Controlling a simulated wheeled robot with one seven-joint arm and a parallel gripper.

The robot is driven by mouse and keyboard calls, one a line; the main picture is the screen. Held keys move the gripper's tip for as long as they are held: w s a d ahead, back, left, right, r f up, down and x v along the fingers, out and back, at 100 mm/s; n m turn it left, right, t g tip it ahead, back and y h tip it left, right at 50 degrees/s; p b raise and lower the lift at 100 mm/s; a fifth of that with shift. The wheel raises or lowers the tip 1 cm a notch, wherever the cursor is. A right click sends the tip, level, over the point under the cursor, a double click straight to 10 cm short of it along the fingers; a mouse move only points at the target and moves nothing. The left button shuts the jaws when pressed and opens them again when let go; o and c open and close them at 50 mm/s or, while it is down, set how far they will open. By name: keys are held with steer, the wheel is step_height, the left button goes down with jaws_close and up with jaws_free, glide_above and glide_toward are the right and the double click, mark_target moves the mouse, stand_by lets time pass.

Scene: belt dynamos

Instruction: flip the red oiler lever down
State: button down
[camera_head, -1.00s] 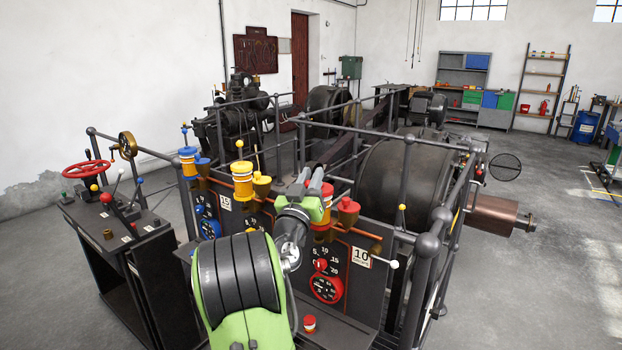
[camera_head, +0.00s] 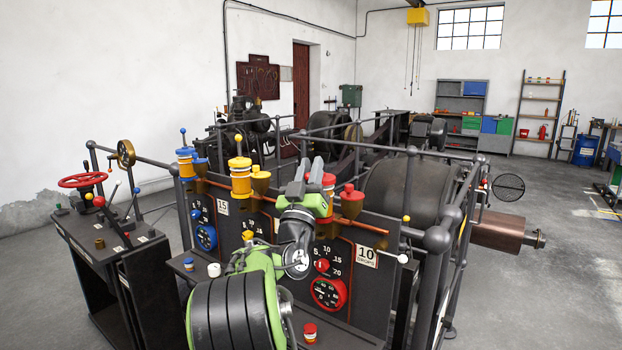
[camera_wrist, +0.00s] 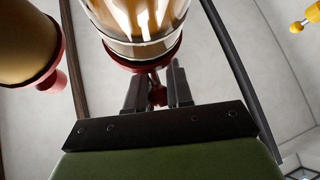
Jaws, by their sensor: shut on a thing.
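The red oiler (camera_head: 328,181) stands on the front panel with its red cap partly hidden behind my gripper (camera_head: 312,172). In the wrist view its glass cup with amber oil (camera_wrist: 145,18) and red lower rim are just beyond my fingers. A small red part, apparently the lever (camera_wrist: 157,90), shows between the two dark fingers of my gripper (camera_wrist: 155,78). My gripper is shut on it. The lever's tip and its exact angle are hidden by the gripper in the head view.
The yellow oiler (camera_head: 240,178) and blue oiler (camera_head: 187,163) stand to the left, their ball-tipped levers upright. A red-capped funnel (camera_head: 348,203) is close on the right. Railings surround the machine. A red gauge (camera_head: 328,292) sits on the panel below.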

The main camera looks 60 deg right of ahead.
steer(key=shift+f, duration=0.15)
steer(key=c, duration=1)
jaws_free()
steer(key=b+v, duration=0.3)
steer(key=v, duration=1.2)
steer(key=shift+s+a+b, duration=0.1)
steer(key=shift+a+b, duration=0.2)
steer(key=shift+a, duration=0.1)
